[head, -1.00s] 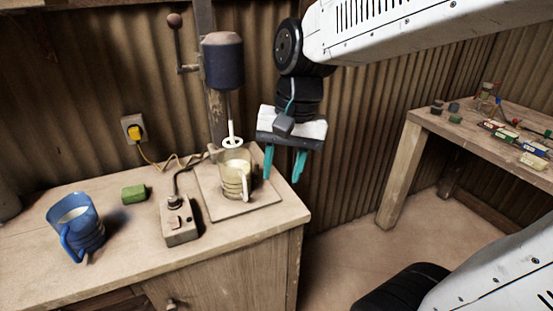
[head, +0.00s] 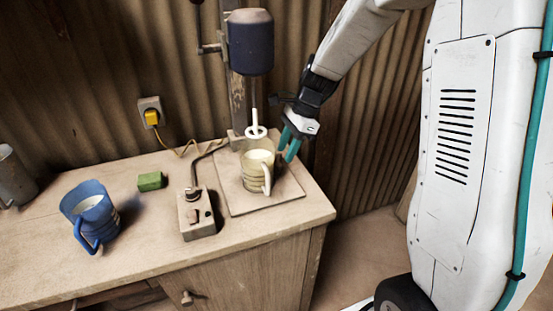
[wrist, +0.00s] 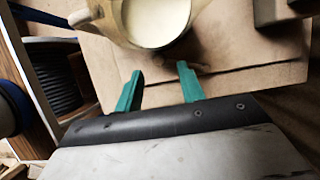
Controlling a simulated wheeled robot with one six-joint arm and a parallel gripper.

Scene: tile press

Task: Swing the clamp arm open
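My gripper (head: 285,155) points down just right of the yellowish cup (head: 257,171), behind its handle. In the wrist view its two teal fingers (wrist: 160,72) are apart with nothing held between them. The cup (wrist: 152,22), with pale contents, is just beyond the fingertips. No clamp arm shows clearly.
A switch box (head: 197,213) with a cable stands left of the plate. A green block (head: 150,181), a blue mug (head: 91,214) and a grey container (head: 14,178) are farther left on the bench. The corrugated wall (head: 350,150) is close behind my gripper.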

